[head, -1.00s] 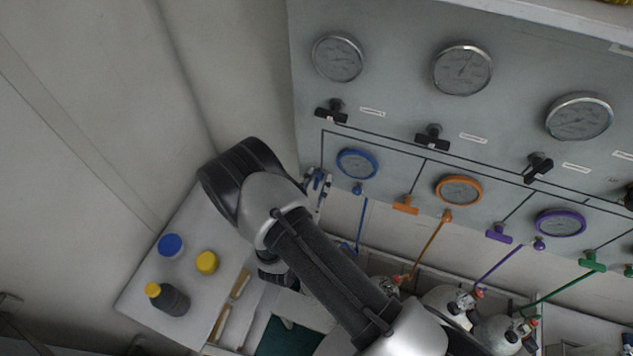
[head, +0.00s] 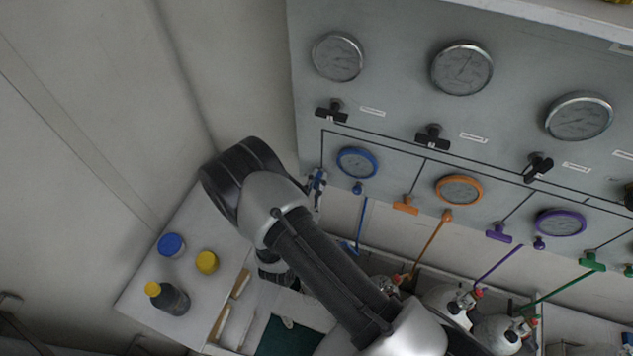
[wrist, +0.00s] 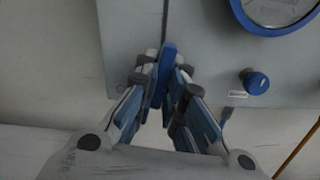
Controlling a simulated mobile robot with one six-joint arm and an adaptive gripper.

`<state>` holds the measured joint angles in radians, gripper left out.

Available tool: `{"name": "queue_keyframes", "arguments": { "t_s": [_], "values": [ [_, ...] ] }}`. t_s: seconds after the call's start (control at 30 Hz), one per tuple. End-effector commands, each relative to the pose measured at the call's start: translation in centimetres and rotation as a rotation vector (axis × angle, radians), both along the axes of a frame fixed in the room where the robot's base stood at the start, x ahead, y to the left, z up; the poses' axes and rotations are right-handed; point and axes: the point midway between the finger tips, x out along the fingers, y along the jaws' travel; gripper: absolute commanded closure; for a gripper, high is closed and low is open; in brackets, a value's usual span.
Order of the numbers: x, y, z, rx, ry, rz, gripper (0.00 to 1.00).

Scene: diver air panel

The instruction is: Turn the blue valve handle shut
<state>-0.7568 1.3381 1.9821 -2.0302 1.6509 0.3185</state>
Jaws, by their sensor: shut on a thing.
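The blue valve handle (wrist: 168,62) stands between my fingertips in the wrist view, its long side running nearly up and down the picture. My gripper (wrist: 165,88) is shut on it, a finger on each side. In the head view the gripper (head: 317,186) is at the panel's lower left corner, left of the blue-rimmed gauge (head: 357,163). My own wrist partly hides that area, and the handle is hard to tell from the fingers there.
A blue knob (wrist: 255,82) sits right of the handle. The orange handle (head: 405,205) and purple handle (head: 498,234) are farther right on the panel (head: 400,75). A dark bottle (head: 172,300) and caps stand on the bench at left. Gas cylinders (head: 447,300) stand below.

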Motion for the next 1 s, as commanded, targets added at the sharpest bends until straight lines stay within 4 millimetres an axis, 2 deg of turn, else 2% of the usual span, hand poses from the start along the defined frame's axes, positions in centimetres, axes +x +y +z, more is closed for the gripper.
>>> {"name": "queue_keyframes", "arguments": {
  "t_s": [0.37, 1.0],
  "values": [
    [0.02, 0.07, -0.19, 0.111, -0.040, 0.000, 1.00],
    [0.13, 0.35, -0.22, 0.657, -0.239, 0.000, 1.00]
  ]
}}
